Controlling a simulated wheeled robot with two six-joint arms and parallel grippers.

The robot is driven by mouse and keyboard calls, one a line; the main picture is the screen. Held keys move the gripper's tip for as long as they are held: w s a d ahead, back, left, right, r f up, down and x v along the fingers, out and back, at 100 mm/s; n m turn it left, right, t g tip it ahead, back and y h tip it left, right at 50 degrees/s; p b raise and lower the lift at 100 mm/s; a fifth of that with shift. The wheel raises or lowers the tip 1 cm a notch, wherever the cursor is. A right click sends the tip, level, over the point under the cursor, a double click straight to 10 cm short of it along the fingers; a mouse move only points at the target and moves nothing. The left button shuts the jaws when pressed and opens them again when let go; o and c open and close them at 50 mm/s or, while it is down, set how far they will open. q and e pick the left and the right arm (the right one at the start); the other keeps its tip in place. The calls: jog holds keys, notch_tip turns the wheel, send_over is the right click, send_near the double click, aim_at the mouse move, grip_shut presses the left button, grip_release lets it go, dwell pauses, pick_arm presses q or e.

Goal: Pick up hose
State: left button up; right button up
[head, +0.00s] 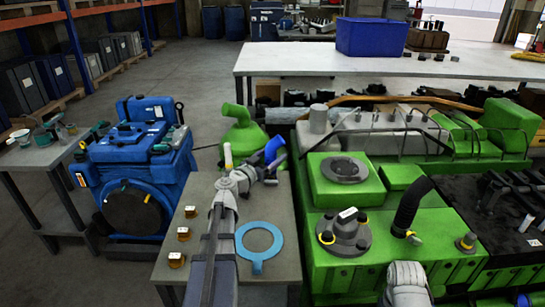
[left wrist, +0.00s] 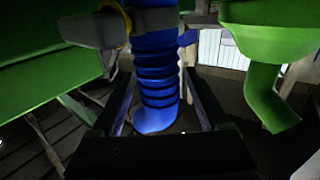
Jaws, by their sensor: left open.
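A blue ribbed hose (head: 274,149) stands at the far right edge of the grey bench, beside the green engine. In the left wrist view the blue hose (left wrist: 157,75) runs between my two dark fingers, with a grey and yellow fitting (left wrist: 150,21) near its upper end. My left gripper (head: 268,172) is at the hose and open; it also shows in the left wrist view (left wrist: 163,108). I cannot tell whether a finger touches the hose. A black hose (head: 408,207) rises from the green engine (head: 430,240). My right arm shows at the bottom; its gripper is not seen.
A green spouted can (head: 242,132) stands just behind the hose. A light blue ring (head: 259,242) and several small brass-coloured pieces (head: 176,260) lie on the grey bench (head: 285,215). A blue engine (head: 137,160) stands left; a blue bin (head: 371,37) sits on the back table.

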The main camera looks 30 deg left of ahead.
pick_arm(q)
jog(key=shift+c, duration=0.4)
grip_shut()
dwell(0.4)
